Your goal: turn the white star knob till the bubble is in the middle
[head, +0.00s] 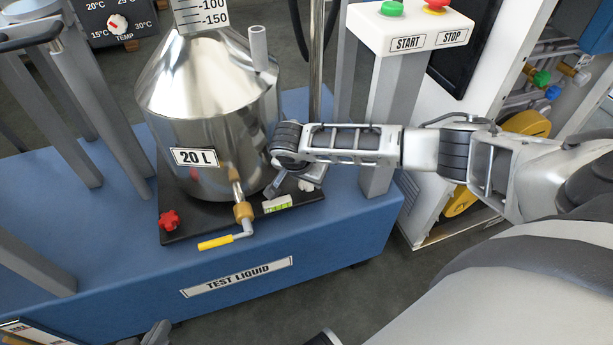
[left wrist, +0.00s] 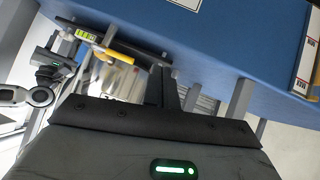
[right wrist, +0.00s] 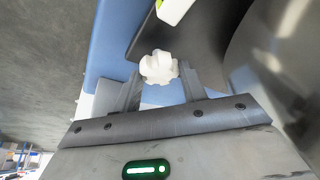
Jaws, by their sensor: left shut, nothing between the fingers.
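The white star knob (right wrist: 158,67) is between the fingertips of my right gripper (right wrist: 160,85) in the right wrist view; I cannot tell whether they press on it. In the head view the knob (head: 305,185) is at the right of the black base plate (head: 185,230), by my right gripper (head: 284,180). The yellow-green level vial (head: 277,203) lies on the plate; its bubble is too small to place. It also shows in the left wrist view (left wrist: 85,34). My left gripper (head: 157,332) is low in the head view, shut and empty, away from the plate.
A steel 20 L vessel (head: 205,110) stands on the plate, with a yellow-handled valve (head: 215,242) in front and a red star knob (head: 169,220) at left. The blue bench (head: 130,270) has clear room in front. A START/STOP post (head: 385,120) stands at right.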

